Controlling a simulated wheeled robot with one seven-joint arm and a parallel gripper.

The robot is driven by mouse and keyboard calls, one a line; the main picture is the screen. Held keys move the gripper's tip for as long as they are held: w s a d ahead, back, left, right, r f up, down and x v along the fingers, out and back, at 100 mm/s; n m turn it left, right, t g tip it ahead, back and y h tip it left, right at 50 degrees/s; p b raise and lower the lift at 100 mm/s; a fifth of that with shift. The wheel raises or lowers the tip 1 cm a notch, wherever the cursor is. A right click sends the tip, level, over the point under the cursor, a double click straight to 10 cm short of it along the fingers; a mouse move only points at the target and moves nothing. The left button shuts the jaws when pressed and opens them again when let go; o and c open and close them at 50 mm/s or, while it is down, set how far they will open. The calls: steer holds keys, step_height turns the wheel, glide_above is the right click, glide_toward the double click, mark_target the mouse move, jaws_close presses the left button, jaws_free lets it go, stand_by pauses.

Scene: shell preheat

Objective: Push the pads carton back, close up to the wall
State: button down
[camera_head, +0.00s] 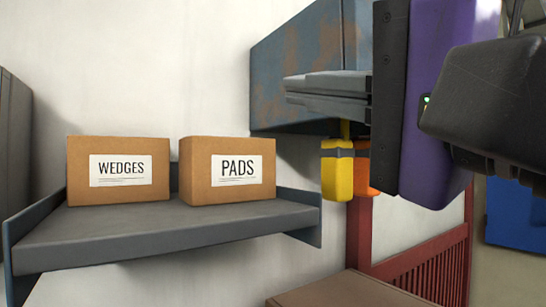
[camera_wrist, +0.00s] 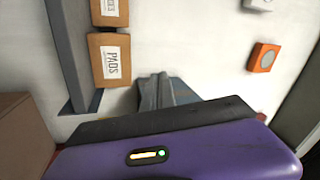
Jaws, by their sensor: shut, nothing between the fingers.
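The pads carton (camera_head: 228,170) is a brown box with a white PADS label. It stands upright on a grey wall shelf (camera_head: 150,232), at the right beside the wedges carton (camera_head: 118,170), with a narrow gap between them. It also shows in the wrist view (camera_wrist: 103,60), turned on its side. The white wall (camera_head: 150,60) is behind it; how far behind, I cannot tell. My gripper (camera_head: 290,90) is shut and empty, pointing left, above and to the right of the pads carton and apart from it.
The shelf has raised side plates (camera_head: 306,208) at its ends. A rusty blue cabinet (camera_head: 285,65) hangs on the wall behind my gripper. A yellow object (camera_head: 337,170) hangs below my fingers, right of the shelf. The shelf's front strip is bare. A red railing (camera_head: 435,265) stands lower right.

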step_height(320, 180, down, 7)
steer(key=w+m+g+h, duration=0.2)
steer(key=m, duration=0.2)
steer(key=b, duration=0.3)
glide_toward(238, 162)
steer(key=p+x, duration=0.2)
steer(key=x, duration=0.3)
steer(key=shift+w+a+r+p, duration=0.15)
steer(key=shift+w+p, duration=0.05)
steer(key=shift+p, duration=0.2)
steer(key=shift+w+a, duration=0.35)
steer(key=shift+w, duration=0.25)
steer(key=x, duration=0.7)
steer(key=shift+w+a, duration=0.15)
